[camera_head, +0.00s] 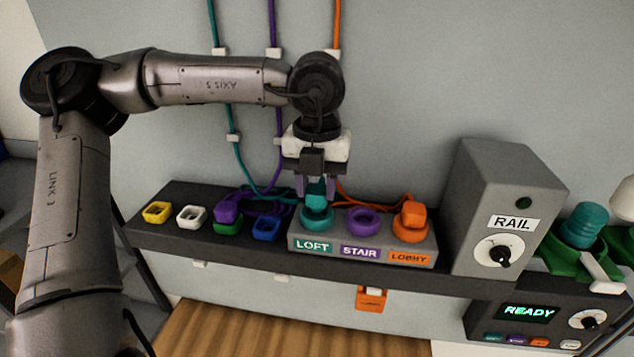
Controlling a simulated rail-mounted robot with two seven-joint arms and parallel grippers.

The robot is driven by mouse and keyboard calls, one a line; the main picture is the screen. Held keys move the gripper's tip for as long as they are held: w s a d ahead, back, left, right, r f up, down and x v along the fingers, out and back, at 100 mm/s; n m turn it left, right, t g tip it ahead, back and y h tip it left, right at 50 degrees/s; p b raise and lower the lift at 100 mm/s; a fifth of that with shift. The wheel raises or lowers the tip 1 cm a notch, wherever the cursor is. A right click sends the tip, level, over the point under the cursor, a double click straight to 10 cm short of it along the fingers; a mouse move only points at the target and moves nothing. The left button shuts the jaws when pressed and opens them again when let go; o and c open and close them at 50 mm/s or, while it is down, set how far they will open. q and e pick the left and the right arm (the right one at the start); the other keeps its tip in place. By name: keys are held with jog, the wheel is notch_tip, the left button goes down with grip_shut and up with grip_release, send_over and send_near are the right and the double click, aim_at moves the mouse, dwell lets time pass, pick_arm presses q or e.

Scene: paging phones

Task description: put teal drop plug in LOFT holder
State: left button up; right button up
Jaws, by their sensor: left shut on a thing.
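My left gripper (316,184) points down over the LOFT end of the grey holder block (297,241). It is shut on the teal plug (317,193), whose lower part is at the teal ring of the LOFT holder (317,222). The plug looks upright; I cannot tell whether it is fully seated. The purple STAIR ring (363,220) is empty. An orange plug (412,219) stands in the LOBBY ring. A purple plug (228,207) is at the green ring (229,226) further left. My right gripper is not in view.
Yellow (157,212), white (191,216) and blue (266,229) sockets line the dark shelf (160,237). Cords run up the wall. The grey RAIL box (505,212) stands right of the holder. A READY panel (527,313) is lower right.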

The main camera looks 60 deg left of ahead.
pick_arm(q)
jog(key=shift+f, duration=0.45)
jog(key=shift+f+b, duration=0.35)
jog(key=shift+f, duration=0.05)
jog(key=o, duration=0.9)
jog(key=shift+r, duration=0.1)
jog(key=shift+o, duration=0.2)
